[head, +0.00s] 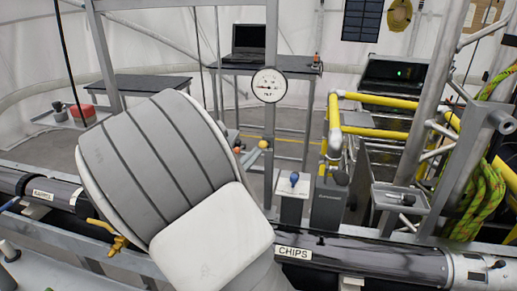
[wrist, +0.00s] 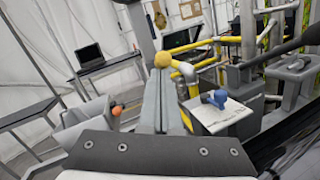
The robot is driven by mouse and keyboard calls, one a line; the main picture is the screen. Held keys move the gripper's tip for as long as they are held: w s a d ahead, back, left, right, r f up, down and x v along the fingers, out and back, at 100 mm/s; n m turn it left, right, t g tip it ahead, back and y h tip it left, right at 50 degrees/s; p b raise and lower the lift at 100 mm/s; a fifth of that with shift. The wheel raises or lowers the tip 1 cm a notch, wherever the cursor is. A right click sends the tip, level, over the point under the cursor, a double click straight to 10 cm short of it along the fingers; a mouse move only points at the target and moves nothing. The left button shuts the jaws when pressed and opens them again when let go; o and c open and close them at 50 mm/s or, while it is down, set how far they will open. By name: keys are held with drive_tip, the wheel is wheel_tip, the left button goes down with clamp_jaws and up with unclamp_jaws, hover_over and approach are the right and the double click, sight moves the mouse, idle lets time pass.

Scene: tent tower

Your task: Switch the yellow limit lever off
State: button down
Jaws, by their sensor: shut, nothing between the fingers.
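The yellow lever's round knob (wrist: 162,60) shows in the wrist view right at the tips of my gripper (wrist: 161,76). The fingers are shut together with nothing between them and point at the knob. I cannot tell whether they touch it. In the head view the yellow knob (head: 263,144) shows just right of my large grey arm link. That link hides most of my gripper and whatever carries the lever. The lever's stem and its base are hidden by the fingers in the wrist view, so its on or off position cannot be read.
A blue-knobbed lever (head: 294,178) stands on a pale box to the right, also in the wrist view (wrist: 215,98). An orange knob (wrist: 117,110) is left of the fingers. A round gauge (head: 269,85), yellow pipes (head: 378,100) and a dark tube labelled CHIPS (head: 370,259) are nearby.

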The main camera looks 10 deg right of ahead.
drive_tip(key=shift+w+d+r+n+g+y+p, duration=0.3)
drive_tip(key=shift+w+r+g+y+p, duration=0.2)
drive_tip(key=shift+w+r+p, duration=0.55)
drive_tip(key=shift+w+d+r+n+g+y+p, duration=0.15)
drive_tip(key=shift+w+d+r+g+y+p, duration=0.4)
drive_tip(key=shift+r+p, duration=0.85)
drive_tip(key=shift+w+d+r+n+g+y+p, duration=0.3)
drive_tip(key=shift+w+r+g+p, duration=0.5)
drive_tip(key=shift+p, duration=0.7)
drive_tip(key=shift+w+r, duration=0.15)
drive_tip(key=shift+r, duration=0.1)
drive_tip(key=shift+a, duration=0.15)
